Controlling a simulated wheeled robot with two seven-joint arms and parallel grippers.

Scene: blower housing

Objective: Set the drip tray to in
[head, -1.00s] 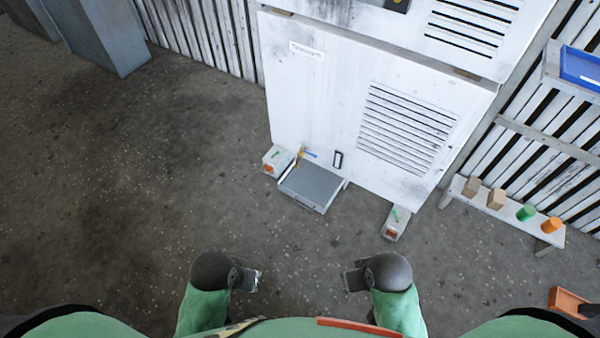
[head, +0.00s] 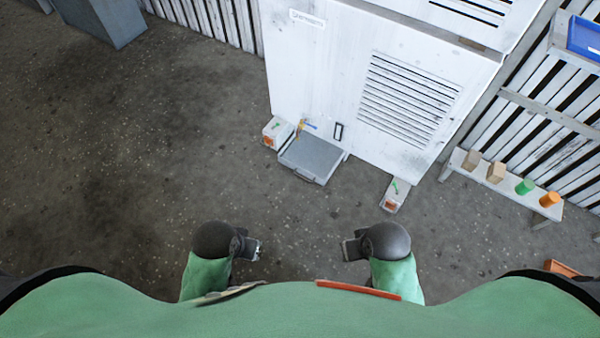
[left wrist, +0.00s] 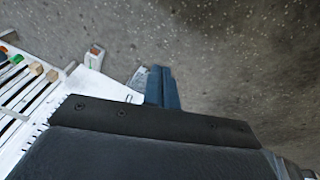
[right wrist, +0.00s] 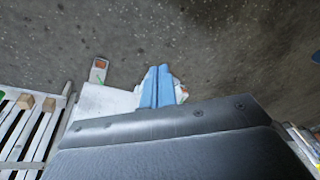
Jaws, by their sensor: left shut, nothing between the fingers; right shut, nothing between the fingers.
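The drip tray (head: 311,159) is a flat grey tray that sticks out from the foot of the white blower housing (head: 350,100), low near the floor, in the head view. The shut fingers show in the left wrist view (left wrist: 162,87) and in the right wrist view (right wrist: 158,87). A pale part, perhaps the tray, is partly hidden behind the fingers there.
Small white blocks with orange and green marks stand left (head: 277,133) and right (head: 394,195) of the tray. A white bench (head: 500,196) with several coloured blocks is at the right. The concrete floor (head: 130,200) before the housing is clear.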

